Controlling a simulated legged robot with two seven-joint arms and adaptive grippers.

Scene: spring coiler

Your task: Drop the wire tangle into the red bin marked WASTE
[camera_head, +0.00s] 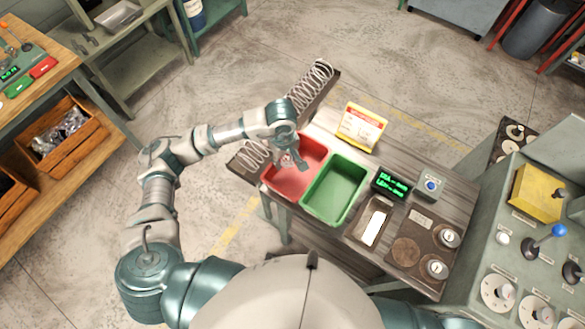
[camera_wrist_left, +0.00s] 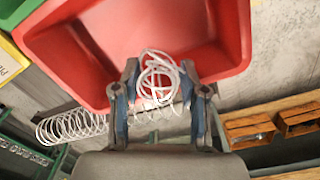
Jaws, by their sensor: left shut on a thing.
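The red bin (camera_head: 311,152) stands on the bench at the left of a green bin; its WASTE marking cannot be read here. In the left wrist view the red bin (camera_wrist_left: 95,45) fills the upper part. My left gripper (camera_head: 287,160) is over the red bin. In the wrist view my left gripper (camera_wrist_left: 159,80) is shut on the wire tangle (camera_wrist_left: 158,68), a loose white bundle between its fingers, seen against the bin's near side. In the head view the tangle is tiny and mostly hidden by the gripper. My right gripper is out of view.
The green bin (camera_head: 337,188) adjoins the red one. A long coiled spring (camera_head: 308,86) lies behind my left gripper. A yellow-and-white sign (camera_head: 361,126), a green-lit display (camera_head: 391,184) and a control panel (camera_head: 530,230) stand to the right. Open floor lies left of the bench.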

